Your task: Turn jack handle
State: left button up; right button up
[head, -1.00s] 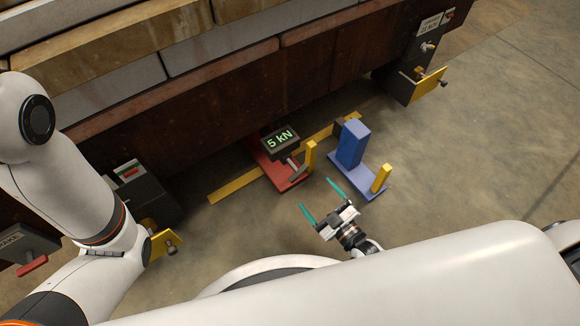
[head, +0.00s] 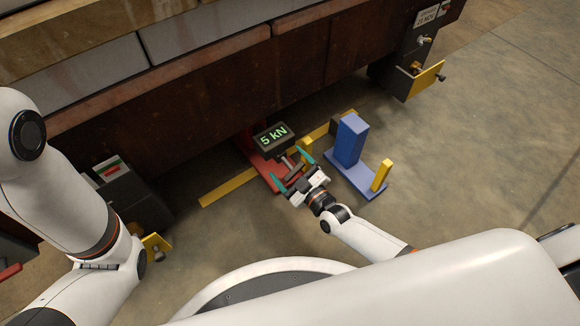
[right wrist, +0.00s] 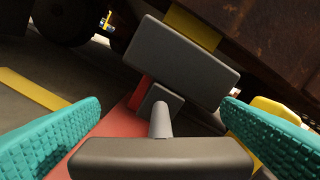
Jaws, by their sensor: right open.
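The red jack (head: 262,163) stands on the floor beside the dark rusty structure, with a dark display (head: 272,138) reading "5 kN" in green. Its T-shaped handle (head: 291,171) points toward me. In the right wrist view, the handle's dark crossbar (right wrist: 160,158) lies low in the middle, with a grey shaft (right wrist: 160,122) behind it. My right gripper (head: 292,170) is open, its teal fingers on either side of the handle. The wrist view shows both fingers (right wrist: 160,135) apart from the crossbar. My left arm shows at the left, but its gripper is not visible.
A blue stand (head: 350,140) with a yellow post (head: 381,176) is just right of the jack. A yellow strip (head: 228,187) lies on the floor behind. The rusty structure (head: 215,100) overhangs the jack. The floor at the right is clear.

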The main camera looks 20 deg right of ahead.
jog(key=shift+c, duration=0.6)
jog(key=c, duration=0.9)
jog(key=shift+o, duration=0.2)
